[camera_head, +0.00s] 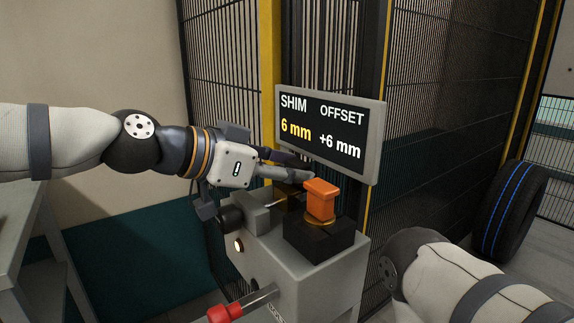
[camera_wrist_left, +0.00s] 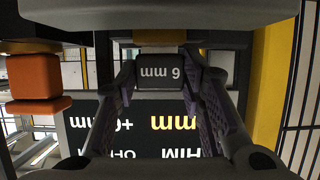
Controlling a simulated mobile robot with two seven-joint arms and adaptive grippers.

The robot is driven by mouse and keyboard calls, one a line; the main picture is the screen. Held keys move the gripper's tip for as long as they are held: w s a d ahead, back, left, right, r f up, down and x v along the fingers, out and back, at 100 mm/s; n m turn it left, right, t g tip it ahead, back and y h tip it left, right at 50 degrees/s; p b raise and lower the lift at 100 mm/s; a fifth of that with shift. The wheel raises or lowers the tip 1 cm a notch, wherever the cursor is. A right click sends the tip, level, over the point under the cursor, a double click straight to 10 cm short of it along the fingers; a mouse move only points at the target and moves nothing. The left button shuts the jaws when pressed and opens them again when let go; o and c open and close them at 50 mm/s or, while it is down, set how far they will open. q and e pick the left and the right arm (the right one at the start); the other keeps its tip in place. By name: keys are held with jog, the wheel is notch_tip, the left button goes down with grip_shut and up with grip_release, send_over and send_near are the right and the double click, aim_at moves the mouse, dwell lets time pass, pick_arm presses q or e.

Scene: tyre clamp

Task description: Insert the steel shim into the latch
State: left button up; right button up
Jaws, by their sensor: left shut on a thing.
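My left gripper (camera_head: 305,167) reaches in from the left over the grey machine. In the left wrist view its fingers (camera_wrist_left: 160,85) are shut on a dark block marked "6 mm", the steel shim (camera_wrist_left: 160,73). In the head view the shim cannot be clearly told apart from the fingers and dark parts. An orange handle (camera_head: 320,200) stands upright on a black block (camera_head: 318,241), to the right of and just below the fingers; it also shows in the left wrist view (camera_wrist_left: 35,78). I cannot tell which part is the latch opening. My right gripper is out of view.
The grey machine housing (camera_head: 302,277) carries a red-knobbed lever (camera_head: 225,313) in front. A screen (camera_head: 330,133) behind reads "SHIM 6 mm, OFFSET +6 mm". Mesh fencing (camera_head: 440,100) stands behind, with a tyre (camera_head: 507,212) at right. My right arm is at lower right.

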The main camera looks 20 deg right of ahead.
pick_arm(q)
jog(key=o, duration=1.3)
jog(key=shift+c, duration=0.2)
